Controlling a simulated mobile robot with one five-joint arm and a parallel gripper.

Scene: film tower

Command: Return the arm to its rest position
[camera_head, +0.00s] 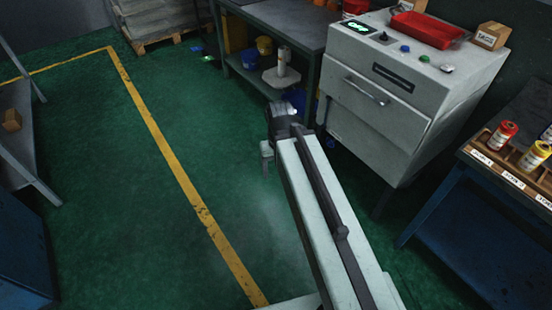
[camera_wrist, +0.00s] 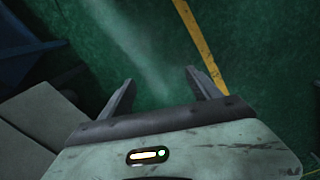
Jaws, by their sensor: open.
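My arm reaches forward over the green floor in the head view. The end of my arm, with my gripper, is near the front of the grey machine, and its fingers are mostly hidden there. In the wrist view, my gripper (camera_wrist: 157,95) is open, with its two fingers set wide apart. Nothing is between the fingers; only green floor (camera_wrist: 150,50) and part of a yellow line (camera_wrist: 200,45) show beyond them.
A grey machine (camera_head: 375,115) with a red tray (camera_head: 428,28) stands right of my arm. A workbench (camera_head: 290,28) is behind. A shelf (camera_head: 22,150) is at the left. The floor (camera_head: 90,200) left of my arm is clear.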

